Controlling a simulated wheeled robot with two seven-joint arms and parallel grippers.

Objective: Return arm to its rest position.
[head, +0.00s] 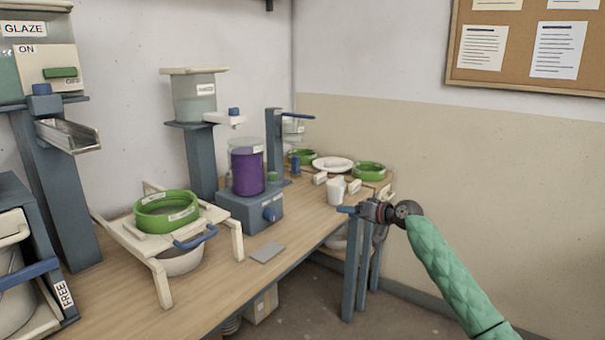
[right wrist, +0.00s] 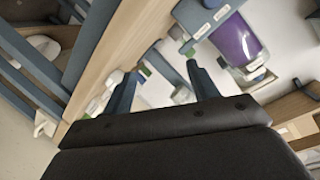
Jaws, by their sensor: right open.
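My right arm comes in from the lower right in the head view with a green padded sleeve. Its gripper (head: 350,210) is in front of the bench's right end, near a white cup (head: 336,191). In the right wrist view, the two fingers of this gripper (right wrist: 163,68) stand apart with nothing held between them. White items show beyond the fingers; I cannot tell whether the cup is one of them. My left arm and left gripper are not in view.
A jar of purple liquid (head: 247,171) stands on a blue mixer base (head: 250,210). A green sieve (head: 167,211) sits on a wooden stand over a bowl. A glaze dispenser (head: 45,75) stands at left. Free floor lies right of the bench.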

